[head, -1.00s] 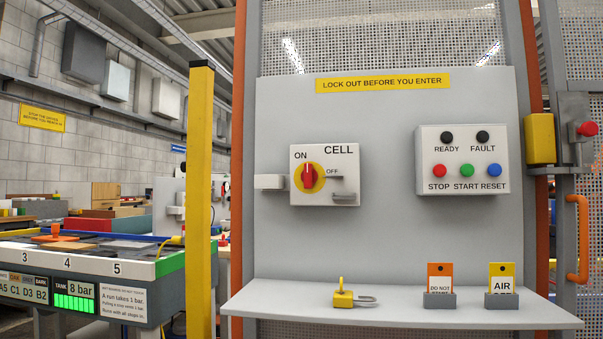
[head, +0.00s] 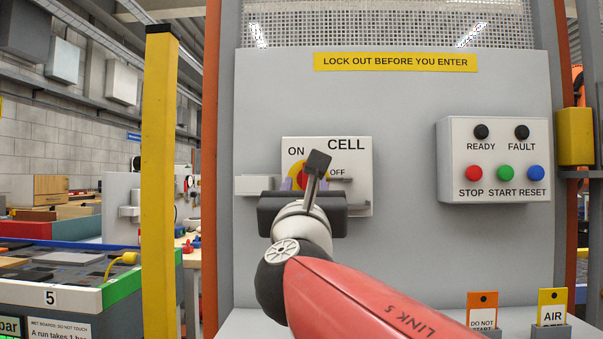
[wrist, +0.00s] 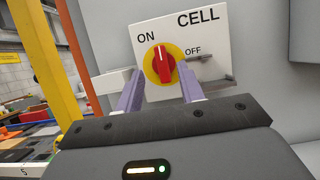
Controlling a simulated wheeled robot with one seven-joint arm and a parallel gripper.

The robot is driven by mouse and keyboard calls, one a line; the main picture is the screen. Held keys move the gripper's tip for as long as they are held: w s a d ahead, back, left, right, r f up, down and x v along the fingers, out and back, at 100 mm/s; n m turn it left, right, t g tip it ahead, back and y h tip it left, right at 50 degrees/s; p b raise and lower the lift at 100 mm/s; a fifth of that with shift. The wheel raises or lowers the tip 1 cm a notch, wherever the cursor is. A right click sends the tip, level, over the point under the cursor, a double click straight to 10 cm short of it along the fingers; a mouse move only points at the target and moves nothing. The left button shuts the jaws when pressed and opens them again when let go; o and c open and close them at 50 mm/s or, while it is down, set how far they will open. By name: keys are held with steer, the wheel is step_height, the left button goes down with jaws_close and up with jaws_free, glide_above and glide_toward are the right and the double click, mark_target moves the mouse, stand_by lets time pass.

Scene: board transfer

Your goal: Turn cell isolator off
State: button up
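The cell isolator is a white box marked CELL (head: 350,155), with ON at upper left and OFF at right. Its red handle (wrist: 163,67) stands roughly upright on a yellow disc (wrist: 177,53) in the wrist view. My gripper (wrist: 162,82) is in front of the isolator with its two purple fingers spread, one towards each side of the handle. I see nothing held. Whether the fingertips reach the handle's depth is hard to tell. In the head view my wrist hides most of the handle and the box's lower part.
A control box (head: 494,160) with STOP, START and RESET buttons is to the right. A shelf below holds orange (head: 482,310) and yellow (head: 551,306) tags. A yellow post (head: 159,180) stands left. A grey bracket (wrist: 208,82) sticks out beside the right finger.

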mark_target(308, 179)
steer(key=p+x, duration=0.1)
steer(key=x, duration=0.5)
steer(key=shift+w, duration=0.25)
jaws_close()
